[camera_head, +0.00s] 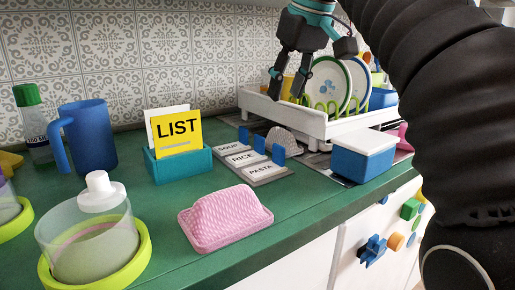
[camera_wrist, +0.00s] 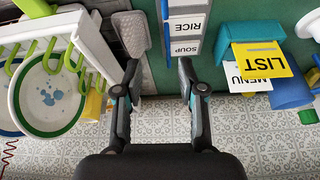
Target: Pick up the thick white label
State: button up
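White labels reading SOUP (camera_head: 229,148), RICE (camera_head: 241,159) and PASTA (camera_head: 262,170) lie in a row on a grey holder with blue upright pieces, on the green counter. I cannot tell which label is the thick one. In the wrist view the RICE label (camera_wrist: 188,25) and the SOUP label (camera_wrist: 185,47) show upside down at the top middle. My gripper (camera_head: 289,90) is open and empty, pointing down above the counter near the dish rack. In the wrist view its fingertips (camera_wrist: 158,68) are apart, with the SOUP label just above and right of the gap.
A white dish rack (camera_head: 310,128) with plates stands behind the labels. A teal box (camera_head: 180,166) with a yellow LIST card is at their left. A pink butter-dish-shaped item (camera_head: 226,218) sits in front; a blue white-lidded box (camera_head: 363,160) is to the right.

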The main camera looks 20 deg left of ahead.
jog(key=a, duration=0.2)
send_over(259, 135)
jog(key=s+d, duration=0.2)
notch_tip(259, 135, down, 6)
jog(key=shift+n, duration=0.4)
jog(key=shift+b+x, duration=0.75)
jog(key=shift+x, duration=2.5)
jog(key=shift+w, duration=0.1)
jog(key=shift+r, duration=0.1)
grip_shut()
